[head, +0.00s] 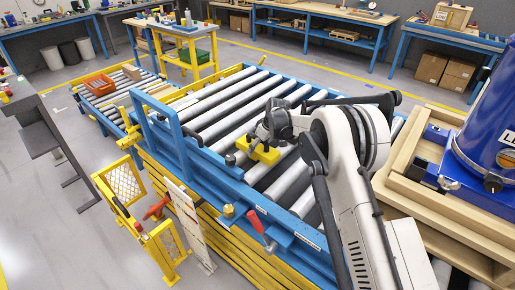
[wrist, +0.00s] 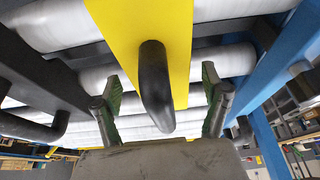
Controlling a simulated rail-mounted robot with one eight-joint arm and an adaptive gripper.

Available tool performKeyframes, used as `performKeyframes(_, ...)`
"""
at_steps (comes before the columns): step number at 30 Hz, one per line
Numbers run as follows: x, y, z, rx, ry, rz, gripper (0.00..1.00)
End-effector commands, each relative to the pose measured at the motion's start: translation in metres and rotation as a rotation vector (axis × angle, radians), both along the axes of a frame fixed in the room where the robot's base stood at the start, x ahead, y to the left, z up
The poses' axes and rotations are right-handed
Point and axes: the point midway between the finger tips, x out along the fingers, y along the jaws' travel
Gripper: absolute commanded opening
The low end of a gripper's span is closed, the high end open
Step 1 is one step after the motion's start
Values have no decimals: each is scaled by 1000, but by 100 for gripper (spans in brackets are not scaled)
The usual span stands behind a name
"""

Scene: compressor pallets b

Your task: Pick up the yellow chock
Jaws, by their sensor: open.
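The yellow chock (head: 266,155) lies on the rollers of the blue-framed conveyor in the head view. In the wrist view the chock (wrist: 115,30) fills the upper middle, with a black curved handle (wrist: 155,85) on it. My gripper (head: 258,140) is right at the chock in the head view and partly covers it. In the wrist view my gripper (wrist: 160,88) is open, with one green-padded finger on each side of the handle. I cannot tell whether either finger touches the chock.
Grey rollers (head: 235,120) surround the chock, inside the blue conveyor frame (head: 215,175). A blue upright hoop (head: 163,115) rises at the frame's left. A red-handled lever (head: 260,228) is on the near side. A blue compressor tank (head: 490,130) stands in a wooden pallet at right.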

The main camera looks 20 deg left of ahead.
Motion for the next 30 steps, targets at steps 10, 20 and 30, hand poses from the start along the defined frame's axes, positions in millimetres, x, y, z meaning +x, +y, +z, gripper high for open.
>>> performKeyframes(10,1,5,-14,0,0,0,78)
performKeyframes(20,1,5,-14,0,0,0,48)
performKeyframes(30,1,5,-13,0,0,0,17)
